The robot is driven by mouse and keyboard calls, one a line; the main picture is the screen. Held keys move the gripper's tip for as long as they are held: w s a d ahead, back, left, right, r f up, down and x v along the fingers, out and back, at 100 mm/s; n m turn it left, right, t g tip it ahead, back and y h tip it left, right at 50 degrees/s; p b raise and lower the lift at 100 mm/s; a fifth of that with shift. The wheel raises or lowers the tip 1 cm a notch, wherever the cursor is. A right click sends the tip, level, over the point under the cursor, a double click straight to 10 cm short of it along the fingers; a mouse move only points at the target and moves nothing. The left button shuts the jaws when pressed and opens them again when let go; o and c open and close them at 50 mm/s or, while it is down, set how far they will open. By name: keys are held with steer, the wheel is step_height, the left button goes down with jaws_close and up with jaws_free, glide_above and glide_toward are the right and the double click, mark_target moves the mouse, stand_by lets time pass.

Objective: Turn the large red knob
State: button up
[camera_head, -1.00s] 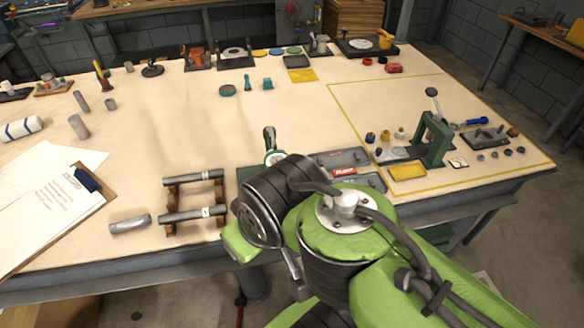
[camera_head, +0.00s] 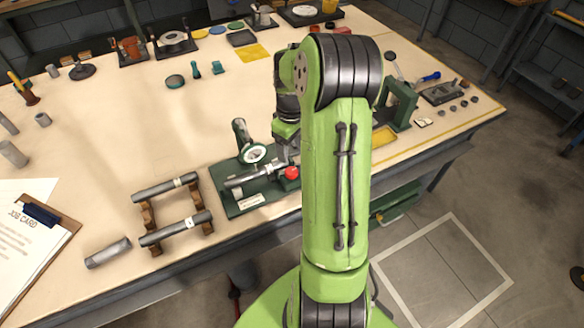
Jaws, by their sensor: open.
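A red knob (camera_head: 291,173) shows at the right end of a bench fixture, close beside my arm. The fixture has a green base plate (camera_head: 222,192), a round white dial gauge (camera_head: 253,153) and a grey bar lying across it. My gripper (camera_head: 281,154) is at the end of my wrist, just above and behind the red knob in the picture. It is open, small and partly hidden, and its fingers are hard to make out. I cannot tell whether it touches the fixture. My arm hides what lies right of the knob.
A stand with two grey bars (camera_head: 176,228) is left of the fixture, with a loose grey cylinder (camera_head: 108,253) beside it. A clipboard (camera_head: 40,213) lies further left. A green press (camera_head: 399,101) stands right of my arm. The bench middle is clear.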

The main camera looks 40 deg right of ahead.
mark_target(291, 171)
step_height(291, 171, down, 9)
steer(key=shift+f+b, duration=0.2)
steer(key=shift+b, duration=0.5)
steer(key=shift+c, duration=0.5)
steer(key=c, duration=1)
